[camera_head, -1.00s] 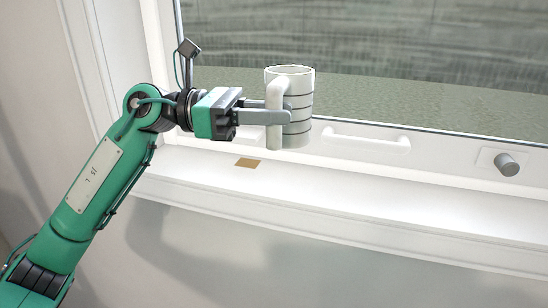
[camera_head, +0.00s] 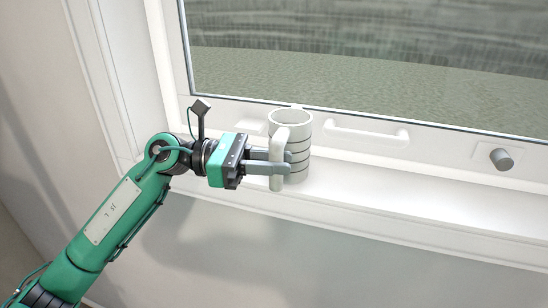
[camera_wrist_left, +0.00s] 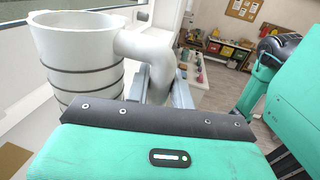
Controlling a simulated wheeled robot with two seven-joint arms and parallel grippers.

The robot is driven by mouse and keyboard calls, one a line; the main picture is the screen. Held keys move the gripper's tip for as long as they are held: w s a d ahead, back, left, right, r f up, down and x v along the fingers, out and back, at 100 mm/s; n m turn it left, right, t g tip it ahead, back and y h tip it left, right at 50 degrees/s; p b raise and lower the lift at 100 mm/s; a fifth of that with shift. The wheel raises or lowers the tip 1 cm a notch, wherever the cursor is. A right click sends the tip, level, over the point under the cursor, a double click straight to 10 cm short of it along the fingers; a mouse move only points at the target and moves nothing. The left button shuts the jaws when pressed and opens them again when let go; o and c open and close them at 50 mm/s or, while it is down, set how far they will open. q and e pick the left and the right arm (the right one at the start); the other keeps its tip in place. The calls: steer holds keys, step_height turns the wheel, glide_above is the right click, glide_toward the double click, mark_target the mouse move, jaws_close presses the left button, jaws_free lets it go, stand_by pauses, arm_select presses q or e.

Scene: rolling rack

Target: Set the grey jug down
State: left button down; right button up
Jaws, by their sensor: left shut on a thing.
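The grey jug (camera_head: 301,146) is a pale cylinder with dark rings, open at the top and upright at the white window sill (camera_head: 400,195). Its handle (camera_head: 279,135) faces my left gripper (camera_head: 284,163), which is shut on it from the left. In the left wrist view the jug (camera_wrist_left: 75,55) stands at the left, with its handle (camera_wrist_left: 150,45) running down between the fingers. The jug's base is low, at or just above the sill; I cannot tell if it touches. My right gripper is not in view.
The window pane rises behind the jug. A white window handle (camera_head: 368,133) and a grey knob (camera_head: 501,159) sit on the frame to the right. The sill right of the jug is clear. A brown patch (camera_wrist_left: 12,158) shows at the wrist view's lower left.

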arm_select(q)
steer(key=shift+f+b, duration=0.2)
steer(key=shift+b, duration=0.1)
steer(key=c, duration=1.2)
jaws_free()
steer(key=shift+r, duration=0.15)
steer(key=shift+r+p, duration=0.2)
steer(key=shift+p, duration=0.25)
steer(key=w+a+b, duration=0.1)
steer(key=a+b, duration=0.6)
steer(key=a, duration=0.5)
steer(key=shift+w+b, duration=0.2)
steer(key=shift+b, duration=0.2)
